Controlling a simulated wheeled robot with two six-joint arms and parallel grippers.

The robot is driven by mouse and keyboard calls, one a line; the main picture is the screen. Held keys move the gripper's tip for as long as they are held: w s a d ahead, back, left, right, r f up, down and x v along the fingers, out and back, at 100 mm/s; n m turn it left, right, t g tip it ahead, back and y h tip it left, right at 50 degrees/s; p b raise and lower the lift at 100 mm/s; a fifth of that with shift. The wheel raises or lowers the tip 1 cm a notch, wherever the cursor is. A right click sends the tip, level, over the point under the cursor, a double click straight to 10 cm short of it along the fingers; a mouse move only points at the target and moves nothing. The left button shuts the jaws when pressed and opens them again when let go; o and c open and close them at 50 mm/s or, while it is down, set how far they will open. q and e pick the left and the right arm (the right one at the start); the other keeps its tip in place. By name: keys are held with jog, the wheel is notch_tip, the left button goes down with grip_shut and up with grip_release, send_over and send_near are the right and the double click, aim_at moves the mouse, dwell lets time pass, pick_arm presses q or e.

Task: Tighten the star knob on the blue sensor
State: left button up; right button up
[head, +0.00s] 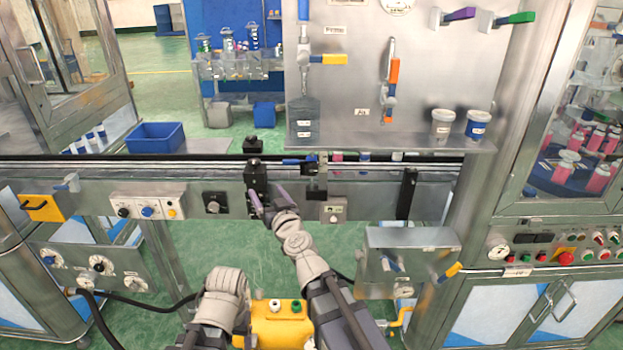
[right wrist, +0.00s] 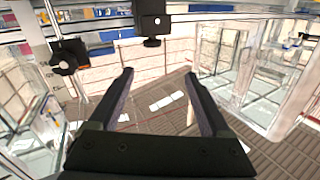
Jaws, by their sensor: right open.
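A small blue sensor (head: 298,161) sits on a dark bracket at the conveyor rail in the middle of the head view. A black lobed knob (right wrist: 68,58) shows at upper left in the right wrist view; I cannot tell for sure which bracket carries it. A black clamp block (right wrist: 153,20) with a small knob under it is at top centre. My right gripper (head: 269,200) is open and empty, close in front of a black bracket (head: 256,178) on the rail, left of the blue sensor. Its fingers (right wrist: 160,88) are wide apart. My left arm is folded low; its gripper is not visible.
The conveyor rail (head: 100,170) crosses the view. A switch box (head: 147,208) is on its front at left, and a steel box (head: 412,245) stands lower right. A blue bin (head: 155,136) is behind the rail. A steel panel (head: 350,90) with handles rises behind.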

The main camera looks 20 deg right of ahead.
aim_at(312, 170)
jog(key=d+m+h, duration=0.6)
jog(key=d+h, duration=0.2)
jog(key=d, duration=0.4)
jog(key=shift+f+b+x, duration=0.15)
jog(key=shift+f+x, duration=0.05)
jog(key=shift+x, duration=1.85)
jog(key=shift+f+b+x, duration=0.15)
jog(key=shift+f+x, duration=0.05)
jog(key=shift+x, duration=1.9)
jog(key=shift+a, duration=0.1)
grip_shut()
